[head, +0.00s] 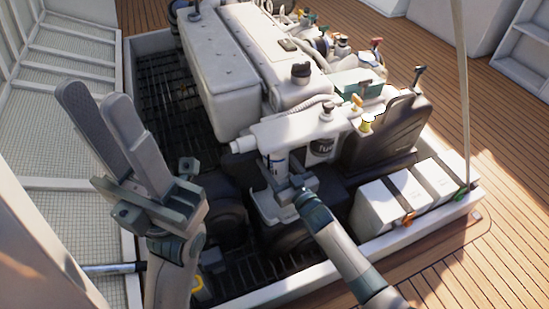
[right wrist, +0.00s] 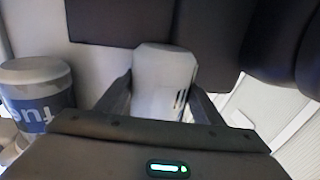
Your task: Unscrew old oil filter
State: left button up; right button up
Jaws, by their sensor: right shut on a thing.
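In the right wrist view the filter (right wrist: 165,82) sits between the two dark fingers. My right gripper (head: 287,187) is shut on it, and the arm and fingers hide part of its lower body. It also shows in the right wrist view (right wrist: 162,100). My left gripper (head: 97,97) is raised at the left, away from the engine, empty, with its two long fingers apart.
A fuel filter (head: 320,149) hangs right beside the oil filter; it also shows in the right wrist view (right wrist: 40,95). A pale container (head: 268,208) is below the oil filter. White batteries (head: 405,195) stand at the right. The hatch rim (head: 270,296) crosses the front.

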jog(key=shift+w+r+m+t+h, duration=0.2)
jog(key=shift+m+t+h, duration=0.15)
jog(key=shift+h, duration=0.25)
jog(key=shift+m+t+h+b, duration=0.5)
jog(key=shift+m+h, duration=0.45)
jog(key=shift+h, duration=0.35)
jog(key=shift+d, duration=0.15)
